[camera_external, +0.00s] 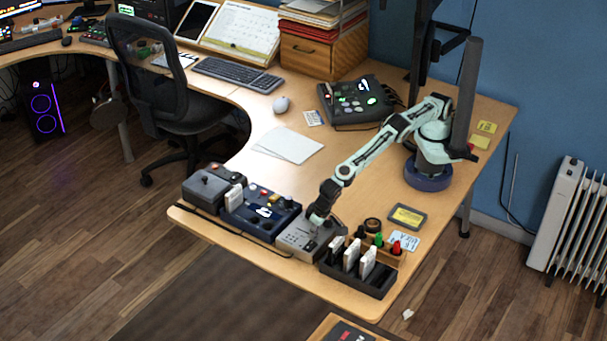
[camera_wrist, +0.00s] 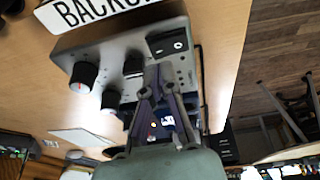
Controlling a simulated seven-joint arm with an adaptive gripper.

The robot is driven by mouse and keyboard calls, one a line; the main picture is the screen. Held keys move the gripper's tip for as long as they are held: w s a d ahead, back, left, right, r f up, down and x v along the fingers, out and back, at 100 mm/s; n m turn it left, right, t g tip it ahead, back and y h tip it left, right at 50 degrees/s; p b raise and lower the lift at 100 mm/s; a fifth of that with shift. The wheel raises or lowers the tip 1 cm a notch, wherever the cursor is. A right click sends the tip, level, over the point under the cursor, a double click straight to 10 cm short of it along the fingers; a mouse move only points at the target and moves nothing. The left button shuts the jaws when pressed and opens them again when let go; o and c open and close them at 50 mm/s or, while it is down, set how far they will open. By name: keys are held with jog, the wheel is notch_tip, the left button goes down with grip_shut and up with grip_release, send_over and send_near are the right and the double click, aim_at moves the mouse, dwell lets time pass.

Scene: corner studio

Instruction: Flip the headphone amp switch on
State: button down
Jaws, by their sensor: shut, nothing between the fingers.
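The headphone amp appears to be the grey box (camera_external: 296,242) at the front edge of the desk; it also fills the upper middle of the wrist view (camera_wrist: 120,48). Its face has several black knobs (camera_wrist: 83,76) and a black rocker switch (camera_wrist: 168,42) with a white circle mark on it. Which way the rocker is tipped is hard to tell. My gripper (camera_external: 316,217) is over the box. In the wrist view its fingertips (camera_wrist: 158,72) are together and empty, just below the rocker in the picture; whether they touch the box is unclear.
A dark blue box (camera_external: 260,213) with coloured buttons stands left of the amp. A black rack (camera_external: 376,285) with white items stands close on its right. A white label reading "BACKU" (camera_wrist: 95,10) borders the amp in the wrist view. Loose papers (camera_external: 288,145) lie behind.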

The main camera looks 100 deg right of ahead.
jog(key=shift+f, duration=0.85)
jog(key=shift+s+d+f, duration=0.15)
jog(key=shift+f, duration=0.2)
jog(key=shift+w+a+r, duration=0.3)
jog(key=shift+w+a, duration=0.25)
